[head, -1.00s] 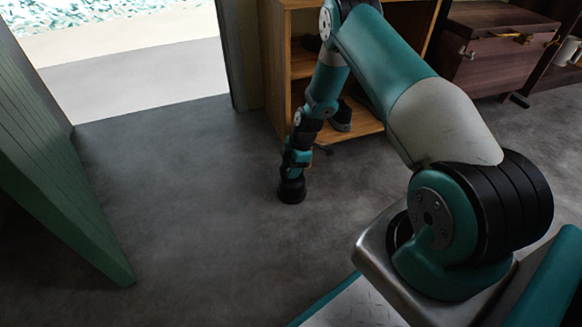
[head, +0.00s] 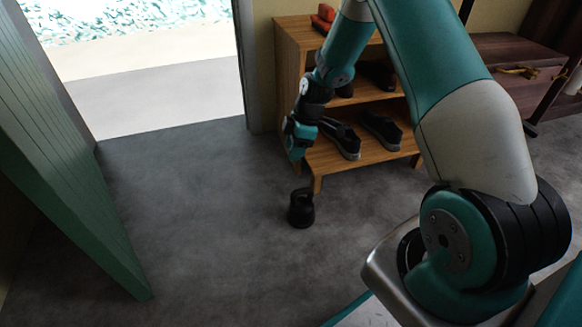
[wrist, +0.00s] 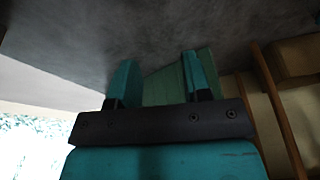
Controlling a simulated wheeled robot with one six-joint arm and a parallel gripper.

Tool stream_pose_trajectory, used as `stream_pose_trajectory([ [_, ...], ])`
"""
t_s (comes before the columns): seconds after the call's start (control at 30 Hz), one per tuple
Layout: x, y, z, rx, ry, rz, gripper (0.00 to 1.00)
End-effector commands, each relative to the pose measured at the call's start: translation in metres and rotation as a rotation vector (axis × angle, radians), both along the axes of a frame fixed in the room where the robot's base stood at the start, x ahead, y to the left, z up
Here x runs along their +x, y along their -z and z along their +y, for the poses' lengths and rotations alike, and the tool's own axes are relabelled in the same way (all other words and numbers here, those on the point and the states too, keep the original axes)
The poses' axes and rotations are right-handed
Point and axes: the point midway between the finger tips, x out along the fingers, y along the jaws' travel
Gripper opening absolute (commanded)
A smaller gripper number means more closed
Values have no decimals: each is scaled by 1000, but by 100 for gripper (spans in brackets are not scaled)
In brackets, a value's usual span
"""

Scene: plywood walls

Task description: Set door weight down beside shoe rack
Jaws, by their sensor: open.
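The door weight (head: 301,210), a black kettlebell shape with a handle, stands upright on the grey floor just in front of the shoe rack's near left corner, apart from it. The wooden shoe rack (head: 294,75) holds dark shoes on its shelves. My gripper (head: 296,165) is raised above and slightly behind the weight in the head view, not touching it. In the wrist view my gripper (wrist: 158,75) has its two teal fingers spread apart with nothing between them. The weight does not show in the wrist view.
A green door (head: 75,170) stands open at the left, beside a bright doorway (head: 150,80). A dark wooden chest (head: 510,75) is at the right behind the rack. The floor (head: 200,200) between door and rack is clear.

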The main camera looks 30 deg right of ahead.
Motion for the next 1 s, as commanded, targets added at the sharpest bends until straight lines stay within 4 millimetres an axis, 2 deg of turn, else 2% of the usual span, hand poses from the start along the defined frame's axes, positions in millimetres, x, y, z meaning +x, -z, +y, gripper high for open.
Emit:
stream_pose_trajectory([
  [0.03,-4,-40,28,7,25,5,44],
  [0.13,-29,-102,78,27,108,43,44],
  [0.2,-55,-141,110,39,166,72,44],
  [0.27,-83,-170,135,49,215,96,44],
  [0.3,-103,-188,150,56,247,114,44],
  [0.4,-158,-222,178,67,324,156,44],
  [0.5,-209,-242,195,73,392,195,44],
  [0.6,-248,-252,203,76,444,225,44],
  [0.7,-271,-256,205,78,479,244,44],
  [0.8,-281,-257,205,77,495,254,44],
  [1.0,-281,-257,205,77,501,256,44],
])
